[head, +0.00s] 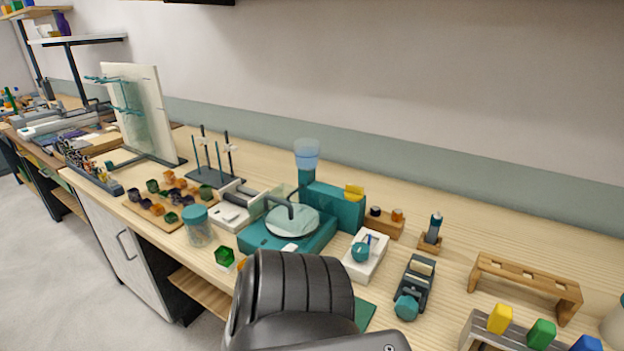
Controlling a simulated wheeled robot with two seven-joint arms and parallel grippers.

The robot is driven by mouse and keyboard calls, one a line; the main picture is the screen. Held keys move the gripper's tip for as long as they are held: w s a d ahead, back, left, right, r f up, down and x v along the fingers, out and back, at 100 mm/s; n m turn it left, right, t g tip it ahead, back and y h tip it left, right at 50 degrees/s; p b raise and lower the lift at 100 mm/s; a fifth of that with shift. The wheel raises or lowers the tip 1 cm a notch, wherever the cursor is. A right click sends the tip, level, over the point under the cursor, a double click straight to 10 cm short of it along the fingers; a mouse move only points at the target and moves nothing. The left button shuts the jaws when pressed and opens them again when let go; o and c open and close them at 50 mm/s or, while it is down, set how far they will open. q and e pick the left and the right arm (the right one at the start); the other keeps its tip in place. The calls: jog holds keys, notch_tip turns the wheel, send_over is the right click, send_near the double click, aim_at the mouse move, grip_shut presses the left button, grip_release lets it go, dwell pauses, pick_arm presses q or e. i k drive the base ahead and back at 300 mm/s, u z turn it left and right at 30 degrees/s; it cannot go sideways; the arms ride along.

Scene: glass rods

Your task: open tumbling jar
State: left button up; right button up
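A clear jar with a teal lid (197,226) stands upright near the bench's front edge, left of the middle in the head view. It looks like the tumbling jar, and its lid is on. Its contents are too small to make out. Neither of my grippers shows. A dark, ribbed arm part of mine fills the bottom middle, apart from the jar in the picture, and hides part of the bench.
A board with several small coloured pieces (150,201) lies left of the jar. A teal machine with a round plate (292,223) stands to its right. A small green cube (224,257) sits near the front edge. A wooden rack (527,280) stands at right.

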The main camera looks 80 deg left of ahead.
aim_at(200, 234)
jog(key=z, duration=0.4)
jog(key=k, duration=2.3)
jog(key=u, duration=0.85)
